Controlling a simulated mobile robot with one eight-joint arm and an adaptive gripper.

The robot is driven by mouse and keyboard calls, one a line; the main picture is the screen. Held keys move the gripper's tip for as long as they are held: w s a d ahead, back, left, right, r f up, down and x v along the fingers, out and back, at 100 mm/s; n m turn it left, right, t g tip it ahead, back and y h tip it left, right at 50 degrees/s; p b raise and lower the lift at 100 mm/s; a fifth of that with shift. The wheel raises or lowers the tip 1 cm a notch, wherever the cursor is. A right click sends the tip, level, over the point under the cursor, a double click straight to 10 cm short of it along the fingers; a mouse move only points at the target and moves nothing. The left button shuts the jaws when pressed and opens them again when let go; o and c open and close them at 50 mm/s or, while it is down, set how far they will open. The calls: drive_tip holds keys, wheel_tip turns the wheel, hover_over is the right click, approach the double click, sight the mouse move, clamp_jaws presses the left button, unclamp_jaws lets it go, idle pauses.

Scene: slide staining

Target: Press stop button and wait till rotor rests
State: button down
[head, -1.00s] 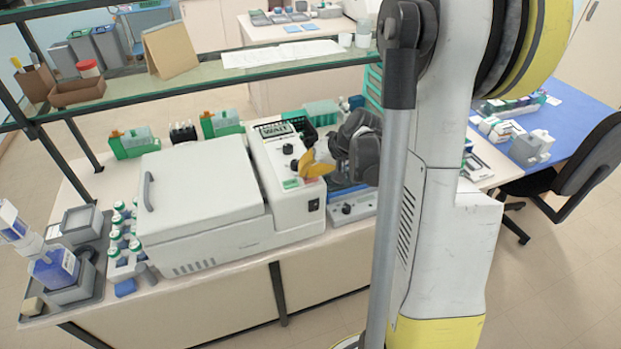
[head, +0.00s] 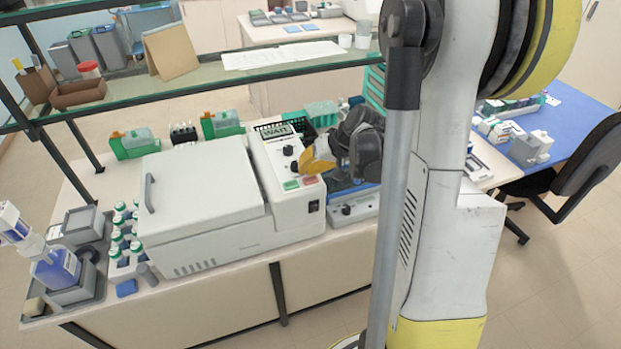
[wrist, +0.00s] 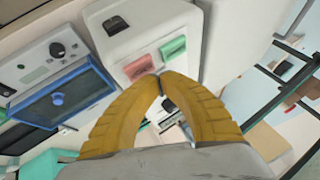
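The white centrifuge (head: 200,190) stands on the bench with its lid down; the rotor is hidden inside. Its right-hand panel has a display (head: 276,130) that seems to read WAIT, dark knobs, a green button (head: 291,185) and a red button (head: 309,181). In the wrist view, the red button (wrist: 138,67) and green button (wrist: 173,48) lie just beyond the fingertips. My gripper (head: 304,168) hovers over the panel behind the buttons, apparently clear of them. In the wrist view, its yellow fingers (wrist: 160,78) meet at the tips with nothing between them.
A blue-and-grey device (head: 352,205) stands close to the centrifuge's right. Green-capped bottles (head: 118,240) stand at its left. A glass shelf (head: 200,88) runs above and behind the bench. Green boxes (head: 222,124) sit behind the centrifuge.

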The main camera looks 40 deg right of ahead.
sight(306, 178)
drive_tip(key=shift+r, duration=0.1)
drive_tip(key=shift+r+p, duration=1.75)
drive_tip(key=shift+r, duration=0.7)
drive_tip(key=shift+f, duration=0.1)
drive_tip(key=s+a+f+n+h+b, duration=0.1)
drive_tip(key=s+a+f+n+b, duration=0.1)
drive_tip(key=s+a+f+b, duration=0.4)
drive_tip(key=s+a+f+n+h+b, duration=0.1)
drive_tip(key=s+a+f+n+b, duration=0.2)
drive_tip(key=s+a+b, duration=0.8)
drive_tip(key=a+f+b, duration=0.2)
drive_tip(key=a+b, duration=0.1)
drive_tip(key=b, duration=0.2)
drive_tip(key=shift+s+a+f+h+b, duration=0.2)
drive_tip(key=shift+f+h+b, duration=0.1)
drive_tip(key=shift+f+b, duration=0.1)
drive_tip(key=shift+w+r, duration=0.1)
